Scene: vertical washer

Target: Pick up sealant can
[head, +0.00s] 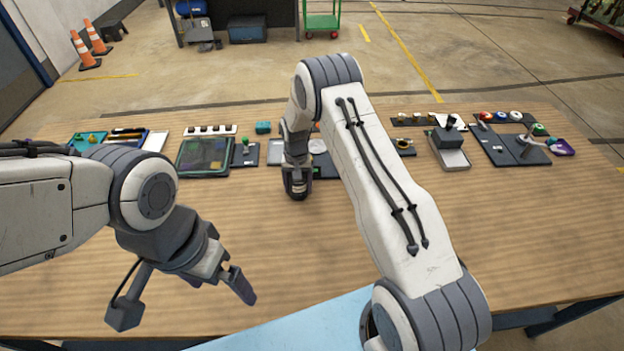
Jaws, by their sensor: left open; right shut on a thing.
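My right gripper (298,188) points down at the back middle of the wooden table (330,245). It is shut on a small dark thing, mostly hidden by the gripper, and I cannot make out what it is. I cannot pick out a sealant can for certain; my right arm covers part of the back row. My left gripper (226,277) is open and empty above the front left of the table, apart from every object.
A light blue panel (305,327) lies at the front.

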